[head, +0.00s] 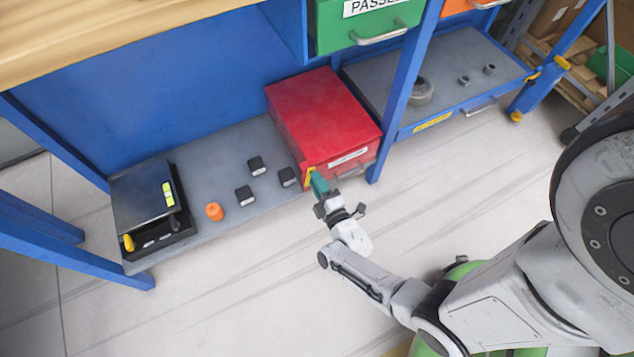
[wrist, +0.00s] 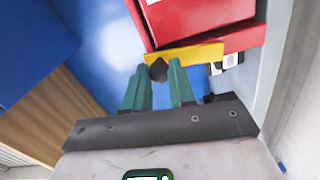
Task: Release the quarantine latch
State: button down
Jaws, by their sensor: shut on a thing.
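The red box (head: 320,108) sits on the grey lower shelf with a pale label on its front. A yellow latch (head: 310,175) is at the left end of the box's front. In the wrist view the latch (wrist: 198,53) is a yellow bar across the red box (wrist: 195,18), with a dark round knob (wrist: 158,70) at one end. My gripper (head: 319,184) is at the latch; its green fingers (wrist: 158,80) are shut on the dark knob. The fingers partly hide the knob, and the latch is small in the head view.
A blue post (head: 402,95) stands close right of the box. A green drawer (head: 365,25) is above. Floor in front is clear.

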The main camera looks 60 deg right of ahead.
jog(key=shift+a, duration=0.1)
jog(key=c, duration=1)
grip_release()
jog(key=shift+o, duration=0.2)
jog(key=p+v, duration=0.1)
jog(key=v, duration=0.9)
jog(key=shift+s+a+p, duration=0.25)
jog(key=shift+s+p, duration=0.05)
jog(key=shift+s, duration=0.05)
jog(key=shift+w, duration=0.1)
